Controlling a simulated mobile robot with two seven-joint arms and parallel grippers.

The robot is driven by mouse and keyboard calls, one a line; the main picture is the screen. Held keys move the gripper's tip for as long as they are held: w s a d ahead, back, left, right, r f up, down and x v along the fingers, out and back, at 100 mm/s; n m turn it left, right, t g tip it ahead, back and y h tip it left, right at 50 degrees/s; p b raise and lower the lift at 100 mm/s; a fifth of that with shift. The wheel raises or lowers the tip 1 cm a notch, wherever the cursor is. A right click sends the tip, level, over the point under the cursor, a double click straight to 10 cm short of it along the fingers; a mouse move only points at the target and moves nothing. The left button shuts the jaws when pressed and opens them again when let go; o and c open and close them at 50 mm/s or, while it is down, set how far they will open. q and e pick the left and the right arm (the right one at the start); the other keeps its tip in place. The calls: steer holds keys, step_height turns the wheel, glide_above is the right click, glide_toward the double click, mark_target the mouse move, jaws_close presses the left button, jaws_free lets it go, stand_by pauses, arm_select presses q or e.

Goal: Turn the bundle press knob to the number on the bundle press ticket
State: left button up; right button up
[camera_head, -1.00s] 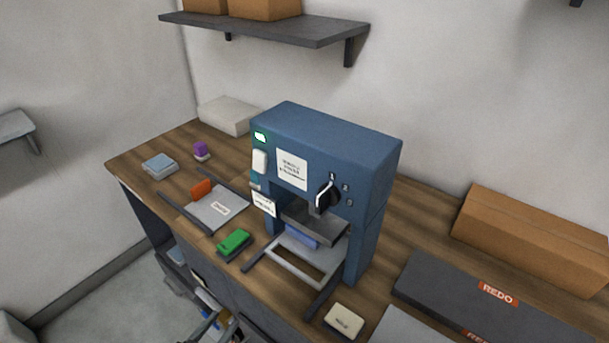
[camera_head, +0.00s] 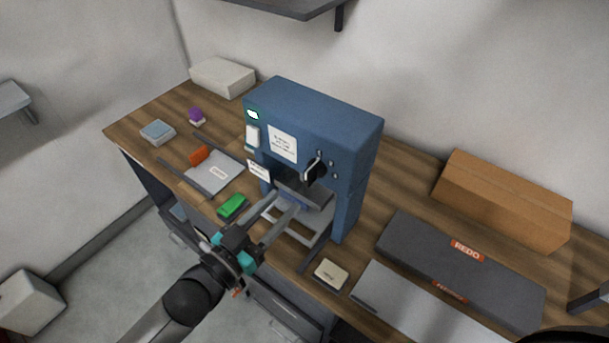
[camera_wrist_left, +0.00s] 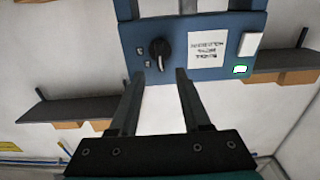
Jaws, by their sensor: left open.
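The blue bundle press (camera_head: 352,150) stands on the wooden bench. Its black knob (camera_head: 314,170) sits on the front face, with small marks beside it; the knob also shows in the left wrist view (camera_wrist_left: 159,48). Its white line points down in that upside-down view, roughly up on the press. A white notice (camera_head: 283,145) is on the face, and a small white card (camera_head: 258,170) stands at the press's left leg; its print is unreadable. My left gripper (camera_head: 284,205) is open and empty, in front of and below the knob, apart from it.
A green block (camera_head: 232,206), a grey tray with an orange clip (camera_head: 198,156) and a purple stamp (camera_head: 196,116) lie left of the press. A cream pad (camera_head: 331,273) lies in front. A dark REDO tray (camera_head: 420,250) and cardboard box (camera_head: 505,205) are at right.

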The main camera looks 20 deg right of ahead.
mark_target(306, 179)
arm_select(q)
steer(key=x, duration=0.8)
steer(key=shift+w+d, duration=0.1)
steer(key=shift+d, duration=0.05)
steer(key=shift+c, duration=0.2)
jaws_close()
